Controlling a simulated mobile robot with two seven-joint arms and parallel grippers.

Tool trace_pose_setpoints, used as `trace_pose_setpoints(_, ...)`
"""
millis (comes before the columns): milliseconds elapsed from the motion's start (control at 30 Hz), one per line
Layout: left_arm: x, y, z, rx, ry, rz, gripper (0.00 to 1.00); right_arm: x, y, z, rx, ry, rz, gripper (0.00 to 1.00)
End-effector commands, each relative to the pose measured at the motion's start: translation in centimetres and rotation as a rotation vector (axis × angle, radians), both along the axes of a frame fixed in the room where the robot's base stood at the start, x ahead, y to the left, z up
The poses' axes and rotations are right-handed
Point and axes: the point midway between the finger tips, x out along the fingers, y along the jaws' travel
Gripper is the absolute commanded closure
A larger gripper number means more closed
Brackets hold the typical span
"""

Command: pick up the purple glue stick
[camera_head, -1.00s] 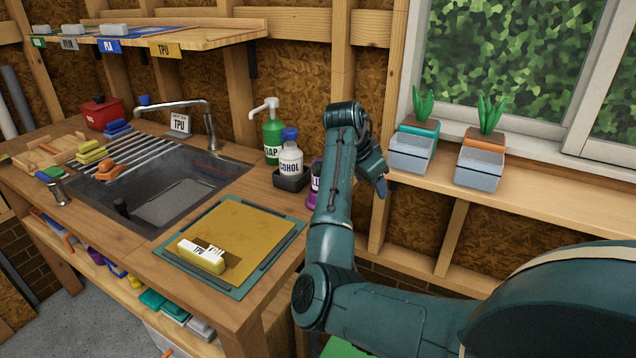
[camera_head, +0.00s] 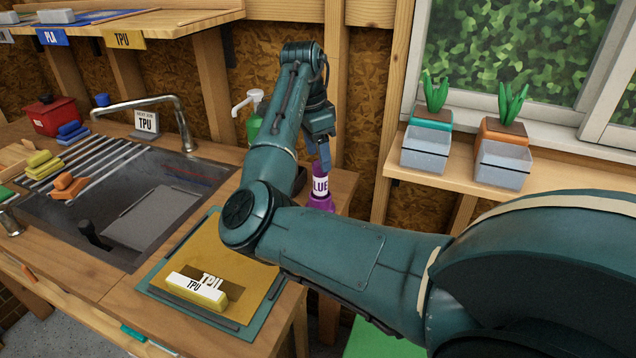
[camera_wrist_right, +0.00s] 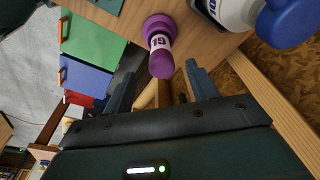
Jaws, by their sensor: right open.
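The purple glue stick (camera_head: 321,201) stands upright near the right end of the wooden counter, with a white label reading "LUE". My right gripper (camera_head: 322,162) is above it, pointing down, with its fingers over the purple cap. In the right wrist view the glue stick (camera_wrist_right: 160,42) has its cap toward me, between the lines of the two open fingers (camera_wrist_right: 158,72). The jaws are open and empty. I cannot tell whether the cap is between the fingertips or just beyond them. My left gripper is not in view.
A green soap bottle (camera_head: 254,130) is partly hidden behind my right arm. A white bottle with a blue cap (camera_wrist_right: 236,12) is near the glue stick. A yellow TPU block (camera_head: 197,290) lies on the mat (camera_head: 250,325). Planters (camera_head: 425,150) stand on the window ledge at right.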

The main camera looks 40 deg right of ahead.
Motion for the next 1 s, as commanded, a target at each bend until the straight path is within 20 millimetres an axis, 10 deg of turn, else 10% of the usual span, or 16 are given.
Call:
trace_pose_setpoints(633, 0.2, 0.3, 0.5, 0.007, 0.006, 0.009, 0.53, -0.3, -1.0, -7.7, 0.0, 0.0, 0.002, 0.42)
trace_pose_setpoints(1000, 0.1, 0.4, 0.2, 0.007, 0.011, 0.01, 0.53, -0.3, -1.1, -8.4, -0.001, -0.002, 0.001, 0.47)
